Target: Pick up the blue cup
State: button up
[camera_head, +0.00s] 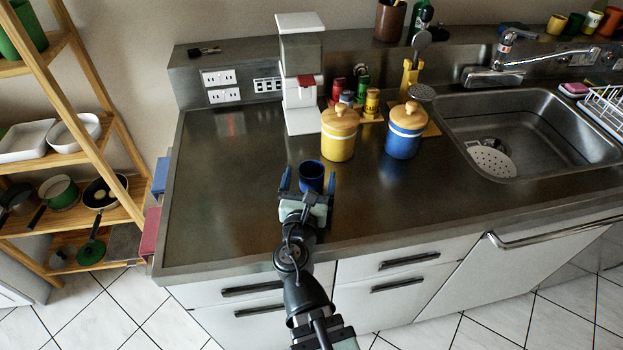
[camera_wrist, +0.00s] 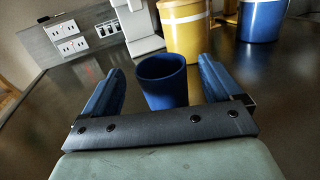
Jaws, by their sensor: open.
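The blue cup (camera_head: 311,174) stands upright on the dark steel worktop, near the front edge, in the head view. My gripper (camera_head: 309,182) is at the cup with its blue fingers open, one on each side. In the wrist view the cup (camera_wrist: 163,82) stands between the two fingers of my gripper (camera_wrist: 160,85), with a gap on each side. The cup's opening faces up and looks empty. Its lower front is partly hidden by my gripper in the head view.
A yellow canister (camera_head: 339,142) and a blue canister (camera_head: 404,140) with wooden lids stand behind the cup. A white appliance (camera_head: 302,105) stands at the back. A sink (camera_head: 530,130) is at the right. The worktop to the left is clear.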

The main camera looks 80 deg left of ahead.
aim_at(313, 162)
jog(key=shift+x, duration=2.6)
jog(key=shift+f, duration=0.1)
jog(key=c, duration=1)
jog(key=shift+c, duration=0.2)
